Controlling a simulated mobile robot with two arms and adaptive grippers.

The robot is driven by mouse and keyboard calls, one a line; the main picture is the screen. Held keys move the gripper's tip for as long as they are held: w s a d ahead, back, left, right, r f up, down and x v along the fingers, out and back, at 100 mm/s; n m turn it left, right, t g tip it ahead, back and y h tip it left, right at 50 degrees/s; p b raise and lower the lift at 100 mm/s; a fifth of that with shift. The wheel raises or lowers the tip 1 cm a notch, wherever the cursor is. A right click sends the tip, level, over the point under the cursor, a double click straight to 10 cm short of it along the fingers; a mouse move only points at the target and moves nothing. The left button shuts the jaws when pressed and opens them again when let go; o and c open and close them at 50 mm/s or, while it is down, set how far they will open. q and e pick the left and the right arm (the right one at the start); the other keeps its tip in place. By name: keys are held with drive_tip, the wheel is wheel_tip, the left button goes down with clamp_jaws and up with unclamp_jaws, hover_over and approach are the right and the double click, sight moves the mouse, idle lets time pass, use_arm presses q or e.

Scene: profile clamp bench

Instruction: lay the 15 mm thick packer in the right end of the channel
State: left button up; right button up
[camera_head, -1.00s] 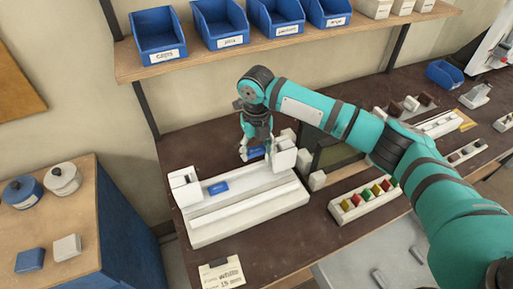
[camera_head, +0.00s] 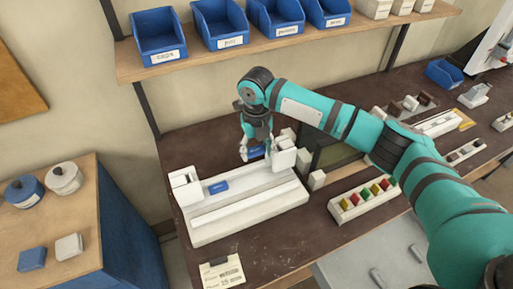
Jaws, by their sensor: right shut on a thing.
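The white channel fixture (camera_head: 250,204) lies on the dark bench, with white end blocks at its left and right ends. One blue packer (camera_head: 218,187) lies in the channel near its left end. My right gripper (camera_head: 256,156) points down at the channel's right end, beside the right white block (camera_head: 284,157). It is shut on another blue packer (camera_head: 257,151), which the fingers partly hide. I cannot tell whether this packer touches the channel floor. My left gripper is not in view.
A rack of coloured pieces (camera_head: 362,200) stands right of the channel. A card (camera_head: 222,272) lies at the bench's front. Blue bins (camera_head: 220,23) line the shelf above. A blue cabinet with pots (camera_head: 64,178) stands left.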

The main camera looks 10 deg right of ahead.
sight(256, 178)
drive_tip(key=shift+f, duration=0.15)
drive_tip(key=shift+f+b, duration=2.95)
drive_tip(key=shift+f, duration=2.65)
drive_tip(key=o, duration=0.9)
drive_tip(key=shift+c, duration=0.2)
drive_tip(key=shift+w, duration=0.1)
drive_tip(key=shift+d+r, duration=0.1)
